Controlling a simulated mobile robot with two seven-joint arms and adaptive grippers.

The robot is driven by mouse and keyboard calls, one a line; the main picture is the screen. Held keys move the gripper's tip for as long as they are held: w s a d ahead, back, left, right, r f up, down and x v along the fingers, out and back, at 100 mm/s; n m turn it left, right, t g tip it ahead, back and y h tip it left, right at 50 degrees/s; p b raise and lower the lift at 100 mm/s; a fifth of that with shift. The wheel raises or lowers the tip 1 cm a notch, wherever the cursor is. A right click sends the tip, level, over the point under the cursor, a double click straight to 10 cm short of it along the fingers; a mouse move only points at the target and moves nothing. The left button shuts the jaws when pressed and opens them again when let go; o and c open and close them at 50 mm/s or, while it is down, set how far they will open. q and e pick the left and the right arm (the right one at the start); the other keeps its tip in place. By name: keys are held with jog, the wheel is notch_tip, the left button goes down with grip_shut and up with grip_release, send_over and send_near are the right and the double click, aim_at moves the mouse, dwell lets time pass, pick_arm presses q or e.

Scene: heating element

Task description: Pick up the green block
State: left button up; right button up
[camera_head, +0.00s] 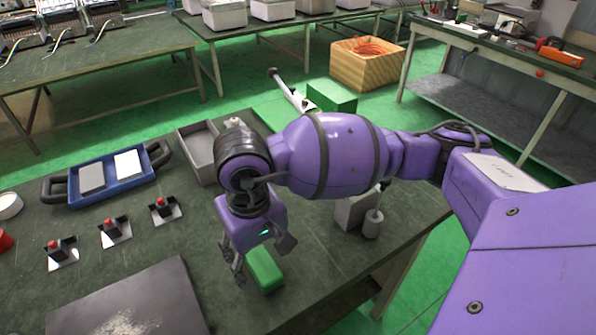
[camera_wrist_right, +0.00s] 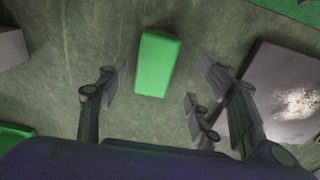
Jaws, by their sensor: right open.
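A green block (camera_head: 265,268) lies on the dark green table, just beside and below my right gripper (camera_head: 236,262) in the head view. In the right wrist view the green block (camera_wrist_right: 157,64) lies ahead of the fingertips, in line with the gap between them. My right gripper (camera_wrist_right: 165,85) is open, with its fingers spread to either side and nothing between them. It hangs above the table with the fingers pointing down. My left gripper is not in view.
A dark metal plate (camera_head: 120,305) lies left of the gripper. Several red-button switches (camera_head: 115,231) and a blue tray (camera_head: 74,188) are further left. A grey bin (camera_head: 197,158) stands behind. A grey box and a small cylinder (camera_head: 373,224) stand right of the block.

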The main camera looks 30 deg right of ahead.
aim_at(262, 264)
jog(key=f, duration=0.3)
jog(key=shift+w+d+f+p, duration=0.3)
jog(key=shift+f, duration=0.35)
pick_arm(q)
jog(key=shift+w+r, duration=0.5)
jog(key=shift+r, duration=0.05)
pick_arm(e)
jog(key=shift+c, duration=0.4)
jog(key=c, duration=1.2)
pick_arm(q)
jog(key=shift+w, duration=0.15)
pick_arm(e)
jog(key=shift+c, duration=0.2)
jog(key=shift+r, duration=0.1)
